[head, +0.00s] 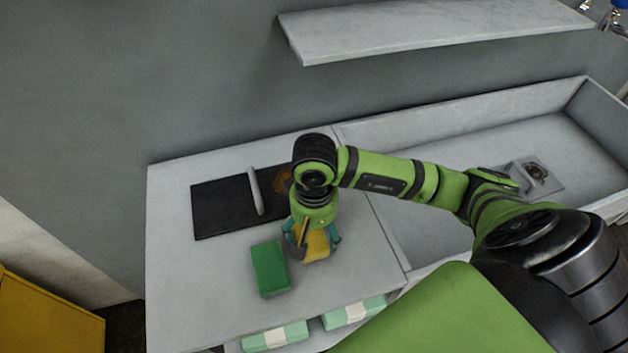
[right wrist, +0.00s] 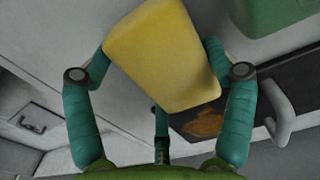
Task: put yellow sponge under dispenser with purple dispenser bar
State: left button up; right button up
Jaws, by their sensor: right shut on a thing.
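The yellow sponge (head: 316,246) is between the teal fingers of my right gripper (head: 314,234), which points down over the counter. In the right wrist view the yellow sponge (right wrist: 162,55) sits tilted between the fingers of my right gripper (right wrist: 160,62), which is shut on it. I cannot tell whether the sponge touches the counter. No dispenser with a purple bar can be made out. My left gripper is not in view.
A green sponge (head: 270,268) lies just left of the yellow one. Behind is a black board (head: 222,211) with a grey bar (head: 256,190) and a brown patch. A sink (head: 440,135) is at the right, a shelf (head: 430,32) above. Free counter (head: 190,285) lies front left.

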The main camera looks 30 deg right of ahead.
jog(key=o, duration=0.9)
